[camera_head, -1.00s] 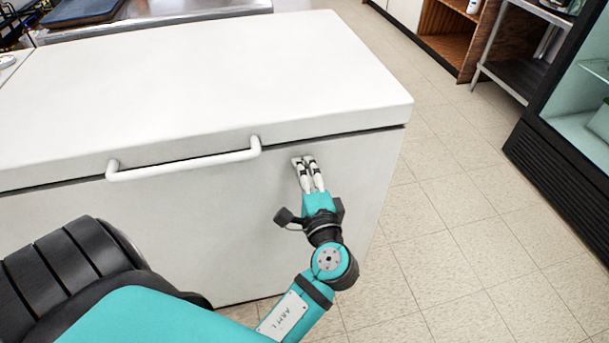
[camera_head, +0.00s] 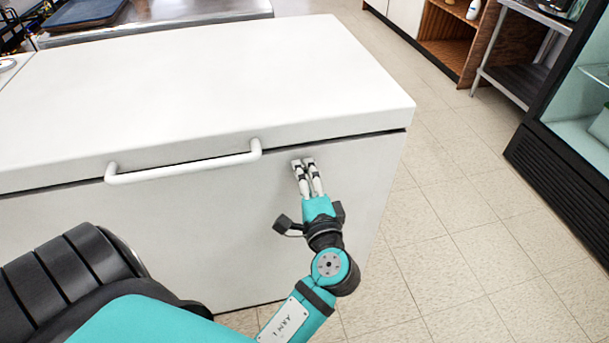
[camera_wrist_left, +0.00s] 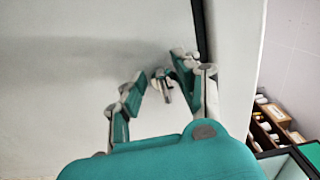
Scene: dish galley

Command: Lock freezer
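The white chest freezer (camera_head: 200,75) has its lid down, with a white bar handle (camera_head: 185,168) on the lid's front edge. My left gripper (camera_head: 303,163) is at the freezer's front face, just below the lid and right of the handle. In the left wrist view, a small metallic piece that looks like a key in a lock (camera_wrist_left: 162,90) sits between the fingertips. The fingers (camera_wrist_left: 158,78) stand apart on either side of it, with gaps showing. The head view hides this piece behind the fingers. My right gripper is not in view.
A steel counter (camera_head: 160,20) stands behind the freezer. A glass-fronted cooler (camera_head: 560,160) and a metal rack (camera_head: 515,80) stand at the right. The tiled floor (camera_head: 450,220) between freezer and cooler is clear.

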